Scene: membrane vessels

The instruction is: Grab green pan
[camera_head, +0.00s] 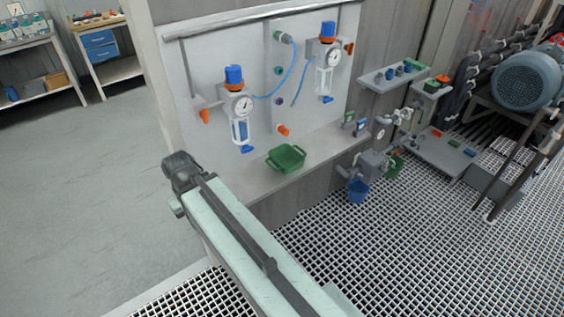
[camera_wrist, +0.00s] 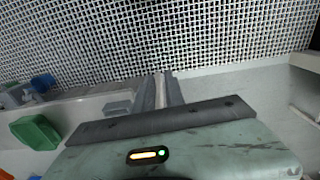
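A green pan (camera_head: 287,158) with a raised rim and small handles sits on the grey ledge (camera_head: 257,184) below the wall panel. In the wrist view a green container (camera_wrist: 36,132) at the left edge looks like the same pan. My gripper shows at the far end of my pale arm in the head view (camera_head: 177,184), to the left of the pan and apart from it. In the wrist view its two dark fingers (camera_wrist: 159,92) point away near the middle, with a narrow pale strip between them. Nothing is clearly held. Whether they are fully closed is unclear.
A panel with two gauge and filter units (camera_head: 240,106) and blue hoses rises behind the ledge. Metal grating (camera_head: 380,250) covers the floor. Open grey floor (camera_head: 80,180) lies left.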

